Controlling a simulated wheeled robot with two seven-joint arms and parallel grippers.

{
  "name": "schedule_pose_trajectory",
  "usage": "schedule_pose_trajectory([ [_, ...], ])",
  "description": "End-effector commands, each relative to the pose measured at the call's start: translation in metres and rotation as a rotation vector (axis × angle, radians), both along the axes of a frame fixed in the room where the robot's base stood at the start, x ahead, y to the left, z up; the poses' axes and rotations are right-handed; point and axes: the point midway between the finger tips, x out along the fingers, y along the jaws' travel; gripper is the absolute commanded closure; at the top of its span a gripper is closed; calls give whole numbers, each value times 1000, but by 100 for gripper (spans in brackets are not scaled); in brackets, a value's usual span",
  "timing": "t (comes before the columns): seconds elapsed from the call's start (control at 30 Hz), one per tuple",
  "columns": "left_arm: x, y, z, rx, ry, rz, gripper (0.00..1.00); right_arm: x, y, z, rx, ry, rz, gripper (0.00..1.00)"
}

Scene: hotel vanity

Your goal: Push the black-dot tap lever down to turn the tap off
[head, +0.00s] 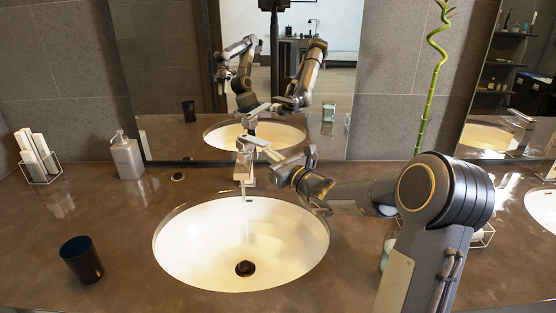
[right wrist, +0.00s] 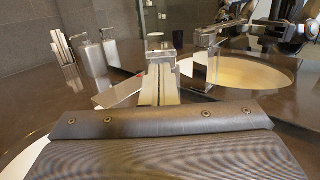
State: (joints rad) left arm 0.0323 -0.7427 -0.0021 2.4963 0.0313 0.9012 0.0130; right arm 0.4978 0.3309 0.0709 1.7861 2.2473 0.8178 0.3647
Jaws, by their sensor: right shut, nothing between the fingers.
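The tap (head: 243,168) stands behind the round white basin (head: 190,250), with a thin pale stream falling from it into the basin. A light, flat lever (head: 254,141) shows at the top of the tap; I cannot make out a black dot. My right gripper (head: 273,166) is shut and empty, close to the right of the tap. Whether it touches the lever I cannot tell. In the right wrist view the shut fingers (right wrist: 160,82) stand in the middle, with a light bar with a reddish edge (right wrist: 118,95) to their left. My left gripper shows only as a reflection.
A mirror (head: 180,90) stands behind the counter and repeats the basin and my arms. A soap dispenser (head: 127,158) and a rack of white rolls (head: 38,158) stand at the left. A dark cup (head: 82,260) is at front left. A bamboo stalk (head: 428,105) rises at right.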

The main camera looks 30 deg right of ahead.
Motion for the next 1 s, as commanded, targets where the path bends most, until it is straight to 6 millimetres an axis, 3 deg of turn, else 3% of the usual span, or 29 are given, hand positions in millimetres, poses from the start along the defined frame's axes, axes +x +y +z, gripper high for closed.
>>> schedule_pose_trajectory([
  [0.37, 0, 0, 3, 0, 0, 0, 64, 1, 0, 3, -1, 5, 1, 100],
  [0.8, 0, 0, 89, 0, 0, 0, 64, 6, 2, 47, -37, 241, 3, 100],
  [1.0, 0, 0, 109, 0, 0, 0, 64, 8, 2, 50, -47, 313, 2, 100],
])
